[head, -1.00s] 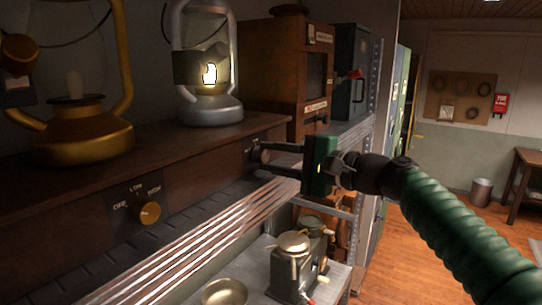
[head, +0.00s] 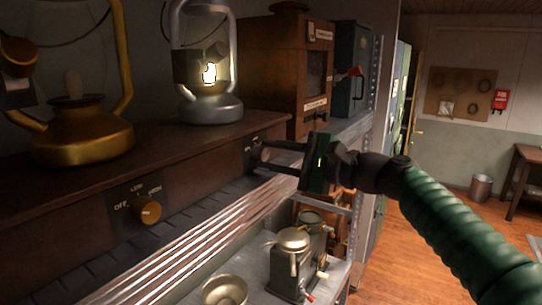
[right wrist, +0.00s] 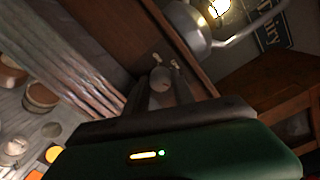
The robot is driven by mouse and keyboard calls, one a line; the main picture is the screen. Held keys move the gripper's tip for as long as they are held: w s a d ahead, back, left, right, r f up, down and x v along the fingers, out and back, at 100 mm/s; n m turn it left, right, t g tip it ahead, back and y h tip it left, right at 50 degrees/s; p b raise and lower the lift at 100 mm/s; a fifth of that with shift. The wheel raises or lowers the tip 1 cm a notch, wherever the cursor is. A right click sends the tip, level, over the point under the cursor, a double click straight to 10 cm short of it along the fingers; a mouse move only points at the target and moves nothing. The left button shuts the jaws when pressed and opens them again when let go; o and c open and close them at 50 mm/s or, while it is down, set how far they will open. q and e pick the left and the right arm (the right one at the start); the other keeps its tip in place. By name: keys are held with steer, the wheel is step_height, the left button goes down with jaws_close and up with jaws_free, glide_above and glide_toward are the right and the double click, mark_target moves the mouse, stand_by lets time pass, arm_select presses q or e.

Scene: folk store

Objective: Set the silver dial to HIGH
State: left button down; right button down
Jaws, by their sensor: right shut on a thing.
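The silver dial (head: 257,155) is on the dark front panel of the wooden shelf, below the silver lantern (head: 208,105). My right gripper (head: 266,156) is shut on the dial, with one finger on either side. In the right wrist view the round grey dial (right wrist: 160,79) shows between the two finger ends. The gripper partly covers the dial and its labels, so I cannot read which mark it points to. My left gripper is not in view.
A gold dial (head: 147,210) marked OFF, LOW and HIGH is nearer on the same panel, below a gold lantern (head: 80,140). Metal rods (head: 205,245) run below the panel. A lower shelf holds a small machine (head: 293,265) and a bowl (head: 225,290). Open floor lies at right.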

steer(key=c, duration=1.4)
jaws_free()
steer(key=shift+w+f, duration=0.1)
steer(key=shift+f, duration=0.15)
steer(key=o, duration=0.3)
steer(key=shift+w+d, duration=0.1)
steer(key=shift+d, duration=0.1)
steer(key=shift+o, duration=0.2)
steer(key=b+v, duration=0.7)
steer(key=v, duration=1)
steer(key=shift+w, duration=0.15)
steer(key=shift+r, duration=0.1)
